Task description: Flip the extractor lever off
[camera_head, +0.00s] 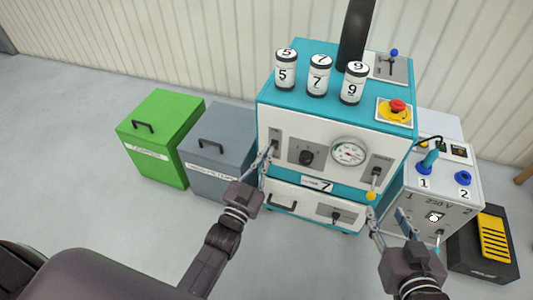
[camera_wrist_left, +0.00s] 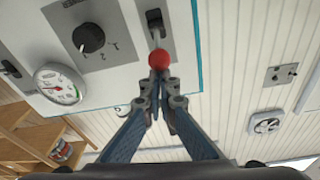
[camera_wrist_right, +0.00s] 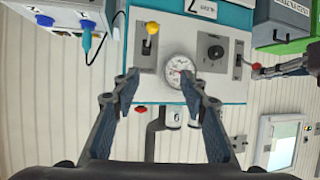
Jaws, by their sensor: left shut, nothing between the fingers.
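A lever with a red ball knob (camera_wrist_left: 159,58) sits in a slot on the left of the white machine front. In the head view its plate (camera_head: 275,135) shows, with the knob hard to make out. My left gripper (camera_wrist_left: 158,80) is shut and empty, its fingertips right at the red knob; contact is unclear. It also shows in the head view (camera_head: 267,158). A lever with a yellow knob (camera_head: 371,195) points down on the right of the front. A blue-knobbed lever (camera_head: 394,53) stands on top. The lever labels are unreadable. My right gripper (camera_wrist_right: 160,88) is open and empty.
A rotary knob (camera_head: 306,157) and gauge (camera_head: 348,152) lie between the front levers. Jars (camera_head: 317,80) and a red emergency button (camera_head: 397,106) are on top. Green (camera_head: 150,150) and grey (camera_head: 212,165) bins stand left; a socket box (camera_head: 440,205) stands right.

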